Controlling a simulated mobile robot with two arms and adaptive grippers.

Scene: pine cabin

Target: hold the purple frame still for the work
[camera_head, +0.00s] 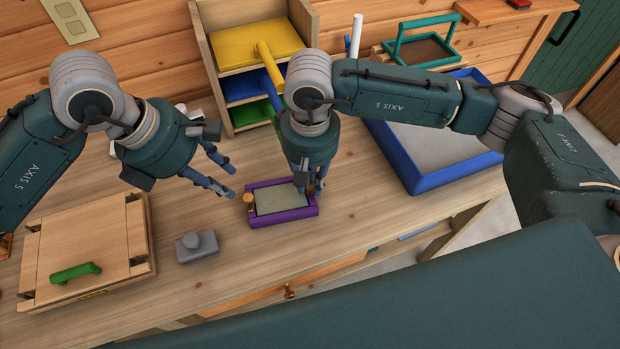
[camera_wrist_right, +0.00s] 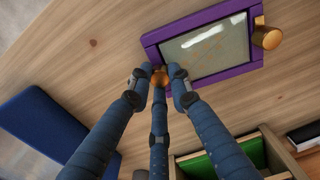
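The purple frame (camera_head: 283,219) lies flat on the wooden bench around a pale grey panel; it also shows in the right wrist view (camera_wrist_right: 207,83). A brass-coloured knob (camera_head: 248,201) stands at its left end, and a second one (camera_wrist_right: 160,77) is at its other end. My right gripper (camera_head: 306,186) comes down from above at the right end. Its three fingers close around that second knob, which they partly hide. My left gripper (camera_head: 226,178) is empty, with fingers spread, above the bench to the left of the frame.
A grey knobbed block (camera_head: 197,247) and a wooden box with a green handle (camera_head: 75,272) are at the left. A shelf with coloured trays (camera_head: 250,45) stands behind. A blue-rimmed tray (camera_head: 455,175) is at the right. The bench in front of the frame is clear.

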